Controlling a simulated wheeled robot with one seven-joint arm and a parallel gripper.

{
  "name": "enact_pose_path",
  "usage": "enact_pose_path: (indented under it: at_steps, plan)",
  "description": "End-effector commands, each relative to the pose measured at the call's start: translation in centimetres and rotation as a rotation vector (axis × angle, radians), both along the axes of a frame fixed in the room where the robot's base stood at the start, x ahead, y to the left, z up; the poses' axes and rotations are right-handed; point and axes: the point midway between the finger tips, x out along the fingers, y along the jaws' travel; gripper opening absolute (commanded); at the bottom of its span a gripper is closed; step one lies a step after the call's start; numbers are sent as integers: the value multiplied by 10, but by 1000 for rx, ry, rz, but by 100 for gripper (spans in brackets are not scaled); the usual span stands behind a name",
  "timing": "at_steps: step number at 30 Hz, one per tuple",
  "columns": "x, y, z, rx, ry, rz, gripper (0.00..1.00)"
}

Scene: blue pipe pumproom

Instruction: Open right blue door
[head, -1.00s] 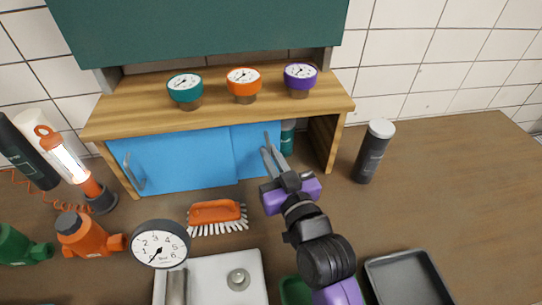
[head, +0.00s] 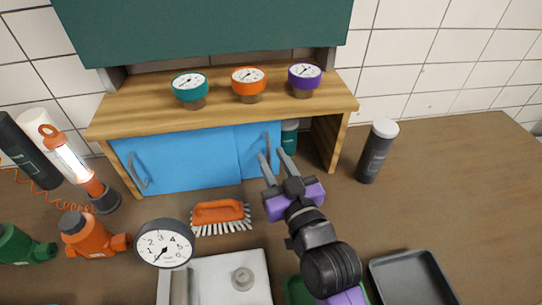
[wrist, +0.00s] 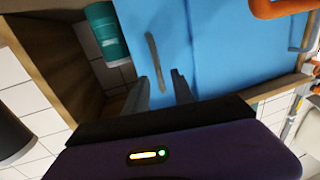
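The right blue door (head: 254,150) is a sliding panel under the wooden shelf. It overlaps the left blue door (head: 185,163) and stands partly slid to the left, leaving a gap at the right of the cabinet. Its grey bar handle (head: 267,141) stands near its right edge. My gripper (head: 272,155) is open and empty in front of this handle. In the wrist view, the handle (wrist: 154,58) lies just beyond my two spread fingertips (wrist: 160,80) on the right door (wrist: 200,45). I see no contact.
A teal container (head: 289,136) stands inside the gap, also in the wrist view (wrist: 106,32). A dark white-capped canister (head: 376,152) stands right of the cabinet. An orange brush (head: 220,215) and a gauge (head: 164,243) lie in front. The counter at far right is clear.

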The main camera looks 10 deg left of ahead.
Motion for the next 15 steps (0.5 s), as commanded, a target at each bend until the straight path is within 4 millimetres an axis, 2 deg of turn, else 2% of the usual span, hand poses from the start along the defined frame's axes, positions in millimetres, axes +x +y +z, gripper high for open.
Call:
enact_pose_path:
  at_steps: [9, 15]
  plan:
    - [-45, -23, -2, -1, 2, 0, 30]
    - [-57, -29, -1, 0, 1, 0, 30]
